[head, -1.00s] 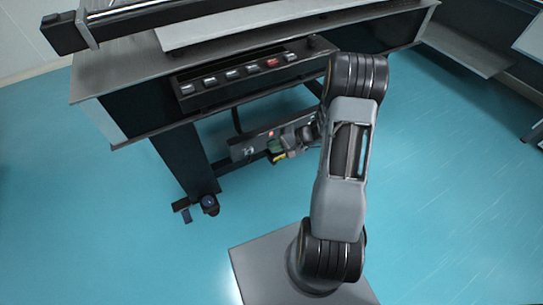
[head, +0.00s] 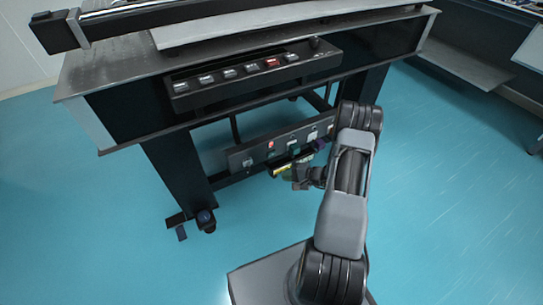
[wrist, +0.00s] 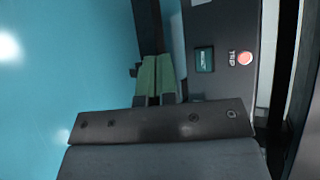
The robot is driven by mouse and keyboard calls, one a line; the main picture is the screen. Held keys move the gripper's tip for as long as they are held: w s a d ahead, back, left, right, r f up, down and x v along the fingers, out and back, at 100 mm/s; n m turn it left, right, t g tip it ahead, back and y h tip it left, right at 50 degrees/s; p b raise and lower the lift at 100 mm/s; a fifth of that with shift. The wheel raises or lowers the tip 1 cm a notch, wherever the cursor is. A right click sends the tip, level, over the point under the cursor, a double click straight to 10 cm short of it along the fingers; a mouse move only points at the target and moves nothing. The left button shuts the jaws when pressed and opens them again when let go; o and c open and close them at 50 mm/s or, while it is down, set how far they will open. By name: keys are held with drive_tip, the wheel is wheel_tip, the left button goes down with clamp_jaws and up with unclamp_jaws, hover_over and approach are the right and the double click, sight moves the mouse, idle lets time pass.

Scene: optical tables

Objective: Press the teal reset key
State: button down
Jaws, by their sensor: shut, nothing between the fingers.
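The teal reset key (wrist: 204,59) is a small dark-teal rectangle on a dark grey panel in the wrist view. Beside it is a round red button (wrist: 245,57) marked TRIP. In the head view the key (head: 294,150) shows small on the low panel (head: 240,160) under the table. My gripper (wrist: 157,68) has green fingers shut together with nothing between them. In the wrist view the fingertips lie left of the key, with a gap in the picture. In the head view my gripper (head: 280,171) is in front of the low panel, just below the key.
An upper panel (head: 220,92) with several pale keys and one red key is on the table front (head: 80,75). A dark table leg (head: 180,165) stands left of the low panel. The blue floor (head: 100,230) is clear in front.

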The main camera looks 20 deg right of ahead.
drive_tip(key=w+a+b, duration=0.1)
drive_tip(key=w+b, duration=0.1)
drive_tip(key=w, duration=0.6)
drive_tip(key=shift+w, duration=0.3)
drive_tip(key=shift+w, duration=0.15)
idle(1.9)
drive_tip(key=shift+w+b, duration=0.3)
drive_tip(key=shift+b, duration=0.1)
drive_tip(key=shift+w+a+b, duration=0.1)
drive_tip(key=shift+w+b, duration=0.2)
drive_tip(key=shift+w, duration=0.1)
idle(0.6)
drive_tip(key=shift+s, duration=0.85)
drive_tip(key=shift+s, duration=0.1)
drive_tip(key=shift+s+d, duration=0.2)
drive_tip(key=shift+s, duration=1)
drive_tip(key=shift+s+d, duration=0.2)
drive_tip(key=shift+s, duration=1)
